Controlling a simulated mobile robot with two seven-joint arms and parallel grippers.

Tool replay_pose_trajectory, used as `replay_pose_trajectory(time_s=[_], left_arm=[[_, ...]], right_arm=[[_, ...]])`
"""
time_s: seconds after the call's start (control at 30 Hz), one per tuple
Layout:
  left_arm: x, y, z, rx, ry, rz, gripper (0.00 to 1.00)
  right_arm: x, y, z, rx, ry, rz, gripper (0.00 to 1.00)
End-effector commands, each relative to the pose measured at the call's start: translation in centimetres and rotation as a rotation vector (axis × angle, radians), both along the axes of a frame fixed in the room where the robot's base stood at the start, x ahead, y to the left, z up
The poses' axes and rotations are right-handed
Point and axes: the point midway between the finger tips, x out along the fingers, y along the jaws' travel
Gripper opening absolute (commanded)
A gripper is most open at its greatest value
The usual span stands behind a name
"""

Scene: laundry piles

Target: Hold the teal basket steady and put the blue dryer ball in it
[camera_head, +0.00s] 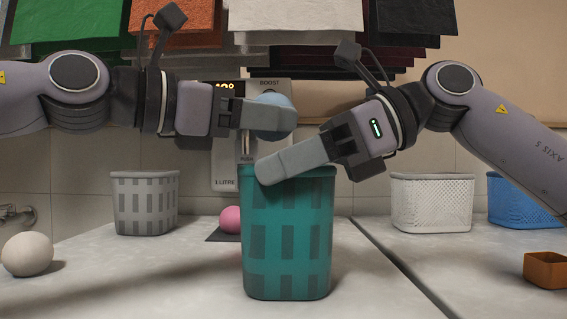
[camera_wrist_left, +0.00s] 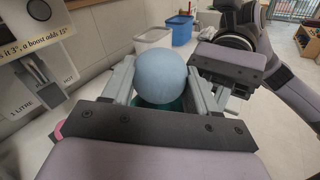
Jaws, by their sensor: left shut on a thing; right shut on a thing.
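The teal basket (camera_head: 288,240) stands upright on the grey counter in the middle of the head view. My right gripper (camera_head: 268,172) is shut on the basket's rim at its left front side. My left gripper (camera_head: 284,117) is shut on the blue dryer ball (camera_head: 272,105) and holds it just above the basket's opening. In the left wrist view the blue ball (camera_wrist_left: 161,77) sits between the two fingers, with a little of the teal basket (camera_wrist_left: 172,103) showing beneath it. The inside of the basket is hidden in the head view.
A grey basket (camera_head: 145,205) stands at the back left, with a white ball (camera_head: 27,254) in front. A pink ball (camera_head: 230,219) lies behind the teal basket. White (camera_head: 431,204) and blue (camera_head: 522,205) baskets and an orange-brown box (camera_head: 545,270) are at the right. Folded cloths (camera_head: 300,15) hang above.

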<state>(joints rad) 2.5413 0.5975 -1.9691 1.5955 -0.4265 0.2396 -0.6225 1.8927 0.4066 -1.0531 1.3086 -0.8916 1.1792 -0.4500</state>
Motion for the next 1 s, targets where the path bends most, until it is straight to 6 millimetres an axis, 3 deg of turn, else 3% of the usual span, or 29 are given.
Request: replay_pose_trajectory(time_s=[0.03,0.1,0.13,0.57,1.0], left_arm=[[0.0,0.0,0.0,-0.001,-0.001,0.000,0.62],[0.0,0.0,0.0,-0.001,-0.001,0.000,0.84],[0.0,0.0,0.0,-0.001,-0.001,0.000,0.88],[-0.5,0.8,0.2,-0.001,-0.003,0.001,0.88],[-4.6,7.3,0.4,-0.005,-0.003,0.002,0.88]], right_arm=[[0.0,0.0,0.0,0.000,0.000,0.000,0.00],[0.0,0.0,0.0,0.001,0.000,0.000,0.00],[0.0,0.0,0.0,0.001,0.000,0.000,0.00],[0.0,0.0,0.0,0.001,0.000,0.000,0.00],[0.0,0.0,0.0,0.001,0.000,0.000,0.00]])
